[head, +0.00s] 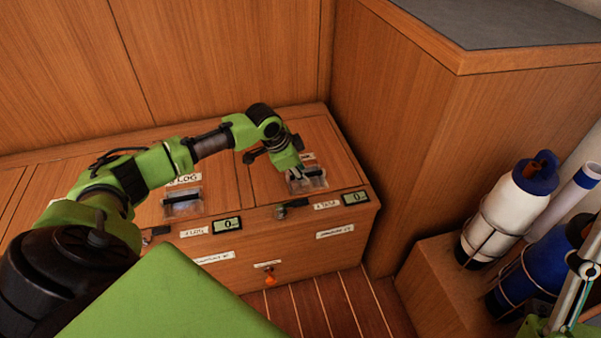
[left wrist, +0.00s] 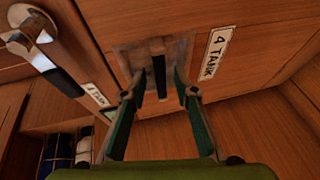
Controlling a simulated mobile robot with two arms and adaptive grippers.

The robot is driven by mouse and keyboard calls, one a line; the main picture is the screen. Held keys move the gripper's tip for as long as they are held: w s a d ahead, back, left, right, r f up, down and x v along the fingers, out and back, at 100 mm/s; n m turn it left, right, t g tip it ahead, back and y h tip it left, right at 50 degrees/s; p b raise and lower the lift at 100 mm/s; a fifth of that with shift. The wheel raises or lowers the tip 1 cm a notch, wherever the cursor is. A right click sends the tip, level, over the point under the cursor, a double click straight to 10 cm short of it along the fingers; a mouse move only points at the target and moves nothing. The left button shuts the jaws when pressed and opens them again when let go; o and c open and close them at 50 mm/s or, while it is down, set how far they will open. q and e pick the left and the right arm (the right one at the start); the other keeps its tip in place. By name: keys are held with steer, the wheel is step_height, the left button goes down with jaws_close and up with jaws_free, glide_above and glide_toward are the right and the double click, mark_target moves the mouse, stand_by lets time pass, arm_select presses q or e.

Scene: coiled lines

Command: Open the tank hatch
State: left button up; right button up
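The tank hatch (head: 322,143) is a wooden lid panel at the right end of the bench top, lying flush and closed. Its label "4 TANK" (left wrist: 216,52) reads clearly in the left wrist view. A black bar handle (left wrist: 158,70) sits in a grey recessed plate (left wrist: 125,58). My left gripper (head: 299,174) is at this recess; in the left wrist view its fingers (left wrist: 172,92) are apart, one on each side of the bar. Contact with the bar cannot be made out. Part of my right gripper (head: 577,285) shows at the lower right edge, cut off.
A metal latch with black grip (head: 292,206) is on the front edge below the hatch, beside a display reading 0 (head: 355,197). A LOG hatch with its own recess (head: 182,203) lies left. A tall wooden cabinet (head: 385,110) stands close right; bottles (head: 508,208) stand beyond.

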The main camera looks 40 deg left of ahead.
arm_select(q)
jaws_close()
